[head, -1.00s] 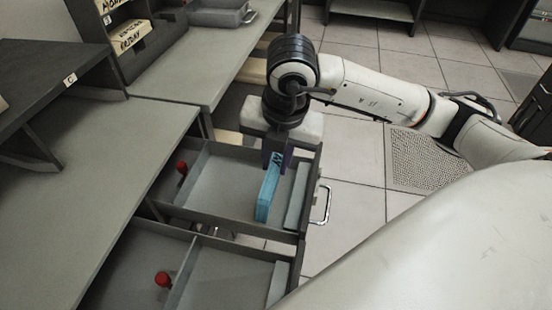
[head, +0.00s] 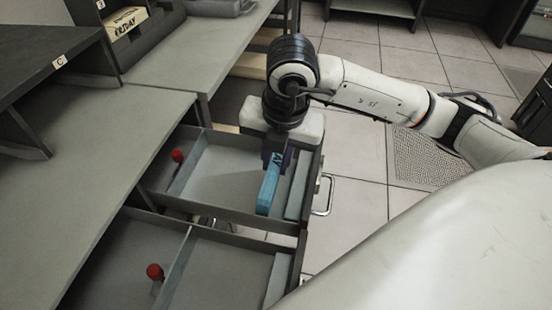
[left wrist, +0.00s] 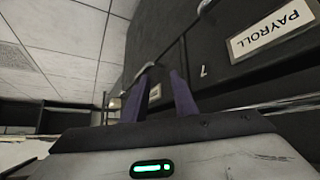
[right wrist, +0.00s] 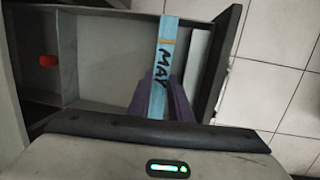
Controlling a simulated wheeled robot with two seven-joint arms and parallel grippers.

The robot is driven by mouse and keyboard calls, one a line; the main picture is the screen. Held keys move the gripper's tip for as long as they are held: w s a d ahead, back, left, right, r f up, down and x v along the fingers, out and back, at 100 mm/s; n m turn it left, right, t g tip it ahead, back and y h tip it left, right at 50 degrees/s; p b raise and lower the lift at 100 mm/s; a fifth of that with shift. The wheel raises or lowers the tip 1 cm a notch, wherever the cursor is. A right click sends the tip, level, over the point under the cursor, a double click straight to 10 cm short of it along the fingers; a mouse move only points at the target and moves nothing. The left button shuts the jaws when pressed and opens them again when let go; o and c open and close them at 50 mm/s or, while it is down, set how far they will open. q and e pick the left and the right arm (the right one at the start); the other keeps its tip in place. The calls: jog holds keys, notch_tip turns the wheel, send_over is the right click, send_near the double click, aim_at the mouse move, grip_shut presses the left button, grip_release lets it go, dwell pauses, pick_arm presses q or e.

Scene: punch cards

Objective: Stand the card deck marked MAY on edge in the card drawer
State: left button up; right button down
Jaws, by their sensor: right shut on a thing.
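The blue card deck marked MAY (head: 268,192) is on edge in my right gripper (head: 277,158), inside or just over the wide compartment of the farther pulled-out card drawer (head: 222,208). The right wrist view shows the deck (right wrist: 165,60) with its black lettering between the purple fingers (right wrist: 160,98). I cannot tell whether its lower edge touches the drawer floor. A light grey block (head: 298,186) stands to its right, with a gap between. My left gripper (left wrist: 160,95) shows only in the left wrist view, fingers apart and empty, facing dark drawer fronts.
A second open drawer (head: 215,270) lies nearer. Each drawer has a divider and a red-topped peg (head: 177,156) at its left. A grey counter (head: 90,150) is at left, with a FRIDAY tray (head: 128,22) behind. A PAYROLL label (left wrist: 272,33) shows in the left wrist view.

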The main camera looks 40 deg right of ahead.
jog(key=c, duration=1.5)
grip_release()
jog(key=shift+c, duration=0.2)
notch_tip(320, 180, up, 10)
jog(key=s+p, duration=0.1)
jog(key=s, duration=0.1)
jog(key=shift+a+p, duration=0.2)
jog(key=shift+p, duration=0.15)
